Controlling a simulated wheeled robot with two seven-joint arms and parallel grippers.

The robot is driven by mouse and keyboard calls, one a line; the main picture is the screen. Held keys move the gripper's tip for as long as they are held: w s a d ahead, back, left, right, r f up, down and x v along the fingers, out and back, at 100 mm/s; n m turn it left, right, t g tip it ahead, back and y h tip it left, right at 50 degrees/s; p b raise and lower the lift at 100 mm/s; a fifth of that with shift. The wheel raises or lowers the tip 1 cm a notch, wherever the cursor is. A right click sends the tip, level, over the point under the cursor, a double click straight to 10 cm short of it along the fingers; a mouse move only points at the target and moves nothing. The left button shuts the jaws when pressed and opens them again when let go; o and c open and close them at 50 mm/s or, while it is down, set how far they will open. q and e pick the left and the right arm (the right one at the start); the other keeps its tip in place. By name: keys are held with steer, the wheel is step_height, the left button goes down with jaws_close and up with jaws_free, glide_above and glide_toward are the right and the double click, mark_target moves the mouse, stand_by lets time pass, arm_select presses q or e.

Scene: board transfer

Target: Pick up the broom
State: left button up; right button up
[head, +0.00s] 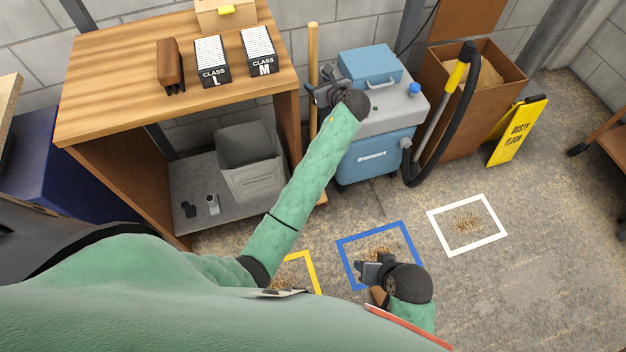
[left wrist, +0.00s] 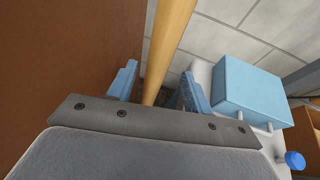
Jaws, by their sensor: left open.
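The broom shows as a pale wooden handle (head: 313,55), standing upright between the wooden bench and the blue vacuum. Its lower part is largely hidden behind my left gripper and forearm. My left gripper (head: 318,92) is open at the handle. In the left wrist view the handle (left wrist: 170,38) runs between the two blue fingers of the gripper (left wrist: 160,88), with a gap visible at the right finger; contact on the left side is unclear. My right gripper (head: 364,272) is low, over the blue floor square, and its jaw opening cannot be made out.
The wooden bench (head: 120,85) stands close on the left, with a grey bin (head: 250,165) on its lower shelf. The blue vacuum (head: 372,158) stands close on the right, before a brown box (head: 500,75). A yellow sign (head: 518,130) is farther right. Floor ahead is open.

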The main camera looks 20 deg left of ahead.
arm_select(q)
steer(key=shift+w+a+f, duration=0.2)
steer(key=shift+w+a, duration=0.15)
steer(key=shift+a, duration=0.15)
steer(key=x, duration=0.4)
steer(key=shift+s+f, duration=0.15)
steer(key=shift+f, duration=0.05)
steer(key=shift+r, duration=0.1)
steer(key=c, duration=1)
arm_select(e)
steer(key=shift+s+d+r, duration=0.15)
steer(key=shift+d+r, duration=0.15)
steer(key=shift+r, duration=0.35)
arm_select(q)
steer(key=shift+r, duration=0.15)
steer(key=shift+c, duration=0.2)
